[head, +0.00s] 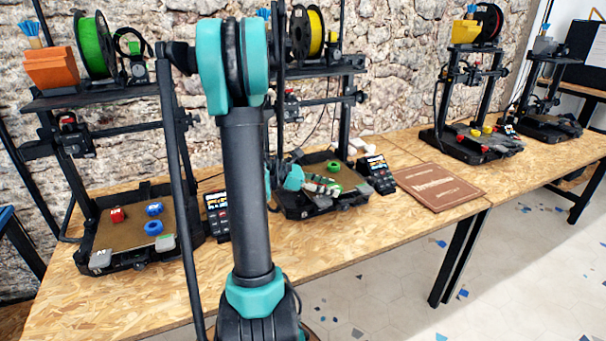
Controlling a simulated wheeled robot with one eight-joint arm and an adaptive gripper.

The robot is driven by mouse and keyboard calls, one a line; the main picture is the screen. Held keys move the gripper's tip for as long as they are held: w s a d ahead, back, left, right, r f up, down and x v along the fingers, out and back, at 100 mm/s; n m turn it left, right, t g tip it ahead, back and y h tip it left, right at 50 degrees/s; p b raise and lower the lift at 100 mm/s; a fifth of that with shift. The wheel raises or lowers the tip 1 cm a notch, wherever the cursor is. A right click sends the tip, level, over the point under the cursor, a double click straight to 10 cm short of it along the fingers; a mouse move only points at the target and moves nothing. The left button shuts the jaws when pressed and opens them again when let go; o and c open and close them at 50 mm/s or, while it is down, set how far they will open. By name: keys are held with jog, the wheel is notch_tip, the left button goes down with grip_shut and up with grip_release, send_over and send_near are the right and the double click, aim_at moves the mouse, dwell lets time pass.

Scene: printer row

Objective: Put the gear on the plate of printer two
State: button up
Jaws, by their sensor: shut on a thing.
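Printer two, second from the left, has a dark bed with a tan plate (350,179). My gripper (326,187) is low over this plate, reached from behind my arm. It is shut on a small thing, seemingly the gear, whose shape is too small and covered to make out. A green round part (333,166) shows just beyond the fingers; I cannot tell if it touches them. My arm hides the left part of this printer.
A control screen (376,171) stands right of printer two, another (217,214) left of it. A brown mat (440,187) lies on the wooden table (330,240). Printer frames and upper shelves (335,71) rise around the beds. Two more printers (470,140) stand farther right.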

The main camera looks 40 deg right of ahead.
jog(key=w+d, duration=0.1)
jog(key=w, duration=0.4)
jog(key=w+d, duration=0.2)
jog(key=w, duration=0.4)
jog(key=w+d, duration=0.2)
jog(key=w, duration=0.4)
jog(key=shift+w+d, duration=0.15)
jog(key=shift+d, duration=0.05)
jog(key=shift+f, duration=1.75)
jog(key=o, duration=0.9)
jog(key=shift+f, duration=0.1)
jog(key=shift+w, duration=0.1)
jog(key=v, duration=1.2)
jog(key=shift+a, duration=0.1)
